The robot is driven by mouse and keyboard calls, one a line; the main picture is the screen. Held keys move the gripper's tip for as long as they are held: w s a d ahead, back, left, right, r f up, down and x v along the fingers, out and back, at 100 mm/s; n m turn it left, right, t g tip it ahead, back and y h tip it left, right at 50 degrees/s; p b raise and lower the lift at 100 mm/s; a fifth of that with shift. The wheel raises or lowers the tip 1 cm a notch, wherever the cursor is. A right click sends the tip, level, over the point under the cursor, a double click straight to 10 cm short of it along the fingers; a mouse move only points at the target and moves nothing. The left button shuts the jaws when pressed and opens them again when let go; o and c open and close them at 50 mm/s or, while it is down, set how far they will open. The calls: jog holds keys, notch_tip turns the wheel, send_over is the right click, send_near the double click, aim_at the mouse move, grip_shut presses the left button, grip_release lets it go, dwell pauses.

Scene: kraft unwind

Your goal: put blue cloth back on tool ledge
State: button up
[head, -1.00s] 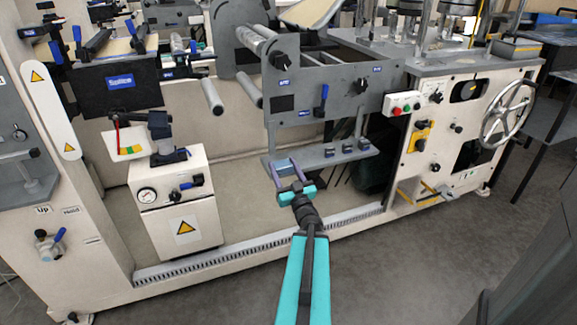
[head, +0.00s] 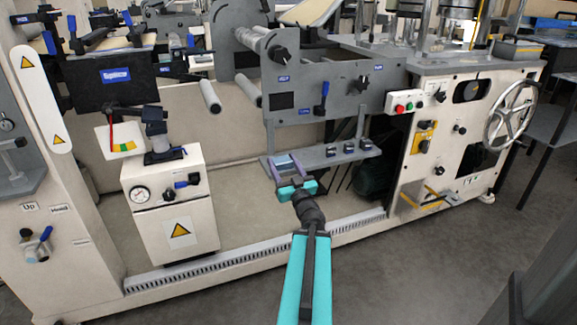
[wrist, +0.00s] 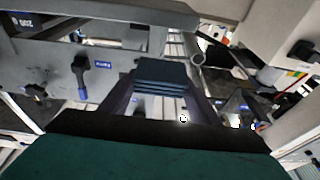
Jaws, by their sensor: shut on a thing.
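My gripper (head: 283,161) is at the left end of the grey tool ledge (head: 312,158), which hangs below the grey machine panel. In the head view its fingertips overlap the ledge's left end; I cannot tell whether they touch it. In the wrist view the folded dark blue cloth (wrist: 160,76) sits in layers between the two purple-grey fingers, and the gripper is shut on it. The cloth is hard to make out in the head view. Whether it rests on the ledge or hangs just above it cannot be told.
Several small dark blocks (head: 348,147) with labels stand on the ledge's right half. The grey panel (head: 325,88) with knobs and a blue lever (head: 321,98) is above. A white control box (head: 175,200) stands to the left, and a cream cabinet with a handwheel (head: 509,112) to the right.

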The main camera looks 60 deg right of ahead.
jog(key=shift+d+f+b, duration=0.1)
jog(key=shift+d+b, duration=0.35)
jog(key=shift+b, duration=3.4)
jog(key=shift+w+d+f+b, duration=0.1)
jog(key=shift+w+d+b, duration=0.4)
jog(key=shift+d, duration=0.65)
jog(key=shift+w+d+f+b, duration=0.1)
jog(key=shift+w+d+b, duration=0.45)
jog(key=shift+d, duration=0.55)
jog(key=shift+w+d+f+b, duration=0.1)
jog(key=shift+w+d+b, duration=0.2)
jog(key=shift+w+d, duration=0.6)
jog(key=shift+s+d, duration=0.25)
jog(key=shift+f+b, duration=1.45)
jog(key=shift+f, duration=0.25)
jog(key=shift+f, duration=0.5)
